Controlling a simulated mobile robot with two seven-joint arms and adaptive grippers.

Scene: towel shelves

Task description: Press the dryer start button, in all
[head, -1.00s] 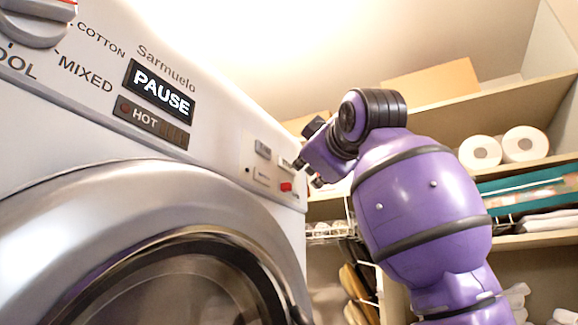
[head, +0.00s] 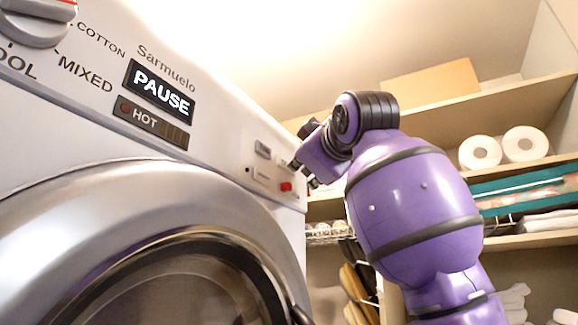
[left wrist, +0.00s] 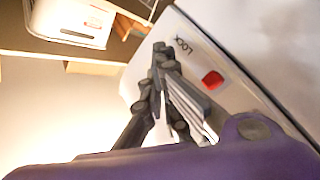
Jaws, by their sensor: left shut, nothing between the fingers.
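The dryer (head: 215,130) fills the left of the head view, with its display (head: 160,90) lit and reading PAUSE. Its small button panel (head: 262,174) has grey buttons and a red button (head: 286,187). The red button (left wrist: 212,80) also shows in the left wrist view, near the word LOCK. My left gripper (head: 302,174) is shut and empty, with its fingertips at the panel's right part, just above the red button. In the left wrist view my left gripper (left wrist: 159,52) is beside the LOCK lettering. I cannot tell whether the tips touch a button. My right gripper is not in view.
Shelves (head: 515,166) with paper rolls (head: 525,143), folded towels and a wire basket (head: 328,234) stand behind my arm. The dryer's round door (head: 130,235) is below the panel. A dial (head: 38,22) is at the top left.

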